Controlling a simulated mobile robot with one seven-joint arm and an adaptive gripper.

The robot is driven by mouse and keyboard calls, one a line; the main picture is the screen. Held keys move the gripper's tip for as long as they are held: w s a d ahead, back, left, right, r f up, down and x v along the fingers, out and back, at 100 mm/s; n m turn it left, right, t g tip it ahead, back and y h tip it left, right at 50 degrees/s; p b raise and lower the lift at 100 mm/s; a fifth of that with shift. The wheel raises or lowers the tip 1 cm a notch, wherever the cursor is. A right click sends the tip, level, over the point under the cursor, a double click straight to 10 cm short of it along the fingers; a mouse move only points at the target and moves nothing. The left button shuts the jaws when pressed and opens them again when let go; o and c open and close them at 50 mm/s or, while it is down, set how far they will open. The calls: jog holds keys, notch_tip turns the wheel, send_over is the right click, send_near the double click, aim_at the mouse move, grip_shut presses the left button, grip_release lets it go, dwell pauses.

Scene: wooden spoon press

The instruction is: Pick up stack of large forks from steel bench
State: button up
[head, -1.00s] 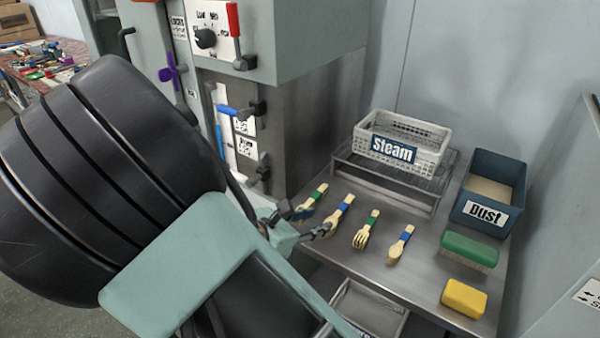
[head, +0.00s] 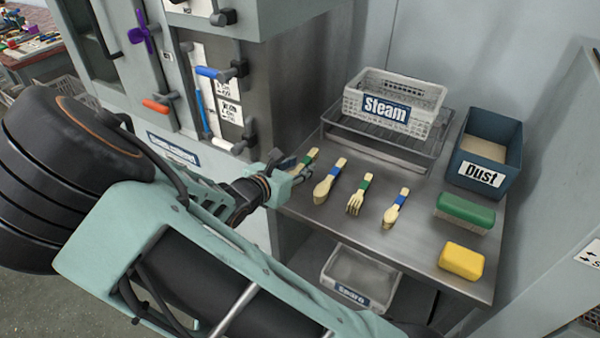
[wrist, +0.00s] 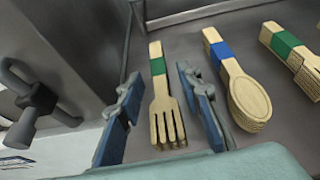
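A stack of large wooden forks with a green band (wrist: 160,98) lies at the left end of the row on the steel bench (head: 335,230). In the head view the stack (head: 310,156) is partly hidden by my gripper (head: 290,167). In the wrist view my gripper (wrist: 159,78) is open, with one blue finger on each side of the forks. The tines point towards my palm. I cannot tell how high the fingers are above the bench.
Right of the forks lie large spoons with a blue band (head: 329,181), smaller forks (head: 358,196) and smaller spoons (head: 395,209). Behind are the Steam basket (head: 420,95) on a rack and the Dust bin (head: 482,160).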

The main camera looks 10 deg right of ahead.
jog(key=shift+x, duration=1)
jog(key=shift+c, duration=0.2)
grip_shut()
jog(key=shift+a, duration=0.1)
